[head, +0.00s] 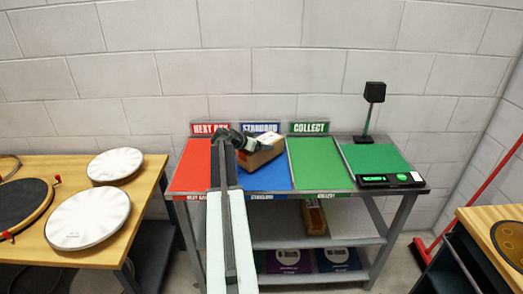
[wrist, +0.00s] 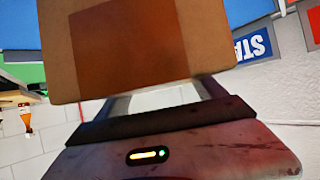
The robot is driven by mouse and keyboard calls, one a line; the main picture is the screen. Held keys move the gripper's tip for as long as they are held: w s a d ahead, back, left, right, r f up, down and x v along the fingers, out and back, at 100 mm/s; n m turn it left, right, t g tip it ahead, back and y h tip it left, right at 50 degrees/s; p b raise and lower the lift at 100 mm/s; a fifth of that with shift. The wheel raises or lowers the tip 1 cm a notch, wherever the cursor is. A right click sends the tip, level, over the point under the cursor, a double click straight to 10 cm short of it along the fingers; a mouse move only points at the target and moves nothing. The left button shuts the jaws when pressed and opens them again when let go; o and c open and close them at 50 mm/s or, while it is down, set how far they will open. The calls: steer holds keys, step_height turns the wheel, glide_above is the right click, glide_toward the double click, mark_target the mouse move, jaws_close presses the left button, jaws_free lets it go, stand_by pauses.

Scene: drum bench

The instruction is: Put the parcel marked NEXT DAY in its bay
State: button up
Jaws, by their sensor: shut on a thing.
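A brown cardboard parcel (head: 264,156) with a white label on top shows over the blue STANDARD bay (head: 268,181) in the head view. Its label is too small to read. My gripper (head: 246,143) is shut on the parcel at its left side. The parcel (wrist: 135,45) fills the upper middle of the wrist view and hides the fingertips. I cannot tell whether it touches the bay. The red NEXT DAY bay (head: 189,174) lies to the left, partly behind my arm, and looks empty. Its sign (head: 211,129) stands at the back edge.
The green COLLECT bay (head: 306,168) is clear. To its right are a scale (head: 390,180) and a black post device (head: 374,93). Another brown parcel (head: 314,217) lies on the lower shelf. A wooden table (head: 100,240) with drums stands left.

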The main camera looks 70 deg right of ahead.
mark_target(243, 152)
steer(key=shift+f, duration=0.85)
steer(key=shift+r, duration=0.25)
steer(key=shift+f, duration=0.25)
steer(key=o, duration=2)
steer(key=shift+r, duration=0.1)
steer(key=shift+r, duration=0.1)
steer(key=shift+a+r+p, duration=0.3)
steer(key=shift+p, duration=0.05)
steer(key=p+v, duration=0.5)
steer(key=v, duration=0.5)
steer(key=shift+w+a+r, duration=0.1)
steer(key=shift+a+r, duration=0.1)
steer(key=shift+a, duration=0.05)
steer(key=shift+w+a, duration=0.2)
steer(key=shift+a, duration=0.15)
